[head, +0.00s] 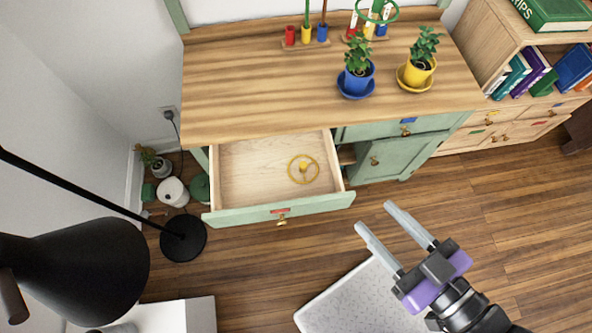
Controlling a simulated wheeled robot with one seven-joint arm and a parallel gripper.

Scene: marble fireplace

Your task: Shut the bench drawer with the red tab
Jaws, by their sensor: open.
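The bench (240,80) has a wooden top and green drawers and doors. Its left drawer (235,218) is pulled far out. A red tab (280,211) sits on the top of its front, above a brass knob (282,220). A yellow ring-shaped object (303,169) lies inside the drawer. My gripper (373,215) is open and empty, to the right of the drawer front and apart from it. Its two grey fingers point up and left toward the bench.
A closed drawer with a blue tab (407,120) is on the bench's right, above a green door (390,160). Potted plants stand on the top. A black floor lamp (80,265) stands at left. A speckled light surface (350,300) lies below my gripper. Wooden floor is clear at right.

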